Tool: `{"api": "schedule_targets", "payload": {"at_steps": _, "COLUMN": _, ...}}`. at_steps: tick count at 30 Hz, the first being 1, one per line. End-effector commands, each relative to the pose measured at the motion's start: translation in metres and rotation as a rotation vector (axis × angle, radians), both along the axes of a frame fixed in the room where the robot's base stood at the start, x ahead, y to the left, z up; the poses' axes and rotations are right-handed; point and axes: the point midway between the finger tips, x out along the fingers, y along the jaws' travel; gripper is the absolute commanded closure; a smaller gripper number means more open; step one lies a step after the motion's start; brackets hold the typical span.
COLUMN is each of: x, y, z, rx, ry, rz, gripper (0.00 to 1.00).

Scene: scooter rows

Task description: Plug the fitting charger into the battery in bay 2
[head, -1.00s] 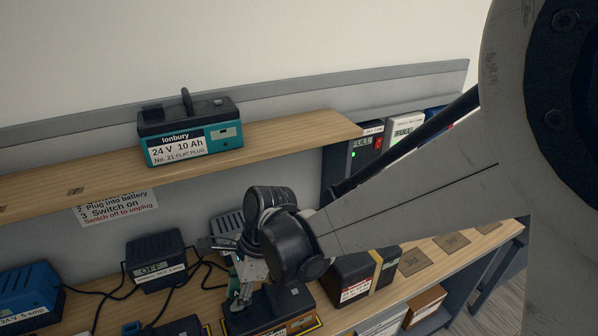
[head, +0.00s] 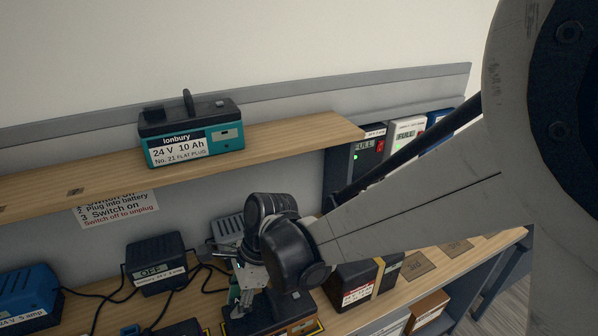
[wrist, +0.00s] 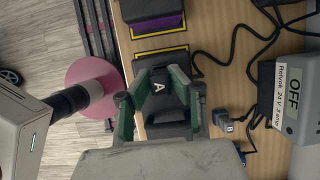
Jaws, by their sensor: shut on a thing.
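My gripper (wrist: 163,99) is shut on a dark plug marked A (wrist: 159,87), held between its green fingers. In the head view my gripper (head: 240,303) is at the left end of a dark battery (head: 290,305) in a yellow-outlined bay. That battery (wrist: 168,130) is partly hidden under the fingers in the wrist view. I cannot tell whether the plug is seated. A second plug, marked B (wrist: 230,125), lies on the bench to the right. The Reivok 24 V charger (wrist: 290,100) reads OFF. Another charger (head: 157,262) in the head view also reads OFF.
An Ionbury 24 V battery (head: 190,132) stands on the shelf (head: 290,132) above. Black cables (wrist: 225,62) cross the bench. A blue charger (head: 28,295) is far left. Units reading FULL (head: 365,150) stand at the back right.

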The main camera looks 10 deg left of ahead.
Motion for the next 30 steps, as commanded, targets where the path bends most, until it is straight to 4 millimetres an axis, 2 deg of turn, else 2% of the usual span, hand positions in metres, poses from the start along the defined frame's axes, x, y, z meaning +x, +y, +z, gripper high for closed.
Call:
{"api": "schedule_targets", "payload": {"at_steps": 1, "x": -0.0084, "y": 0.0012, "z": 0.0002, "rx": 0.0, "ry": 0.0, "rz": 0.012, "gripper": 1.0}}
{"api": "schedule_targets", "payload": {"at_steps": 14, "x": -0.0085, "y": 0.0013, "z": -0.0071, "rx": 0.0, "ry": 0.0, "rz": 0.013, "gripper": 1.0}}
{"api": "schedule_targets", "payload": {"at_steps": 15, "x": -0.0084, "y": 0.0012, "z": -0.0063, "rx": 0.0, "ry": 0.0, "rz": 0.013, "gripper": 0.77}}
{"api": "schedule_targets", "payload": {"at_steps": 19, "x": -0.0085, "y": 0.0013, "z": -0.006, "rx": 0.0, "ry": 0.0, "rz": 0.013, "gripper": 0.6}}
{"api": "schedule_targets", "payload": {"at_steps": 30, "x": -0.0065, "y": -0.001, "z": -0.0001, "rx": 0.0, "ry": 0.001, "rz": 0.011, "gripper": 0.6}}
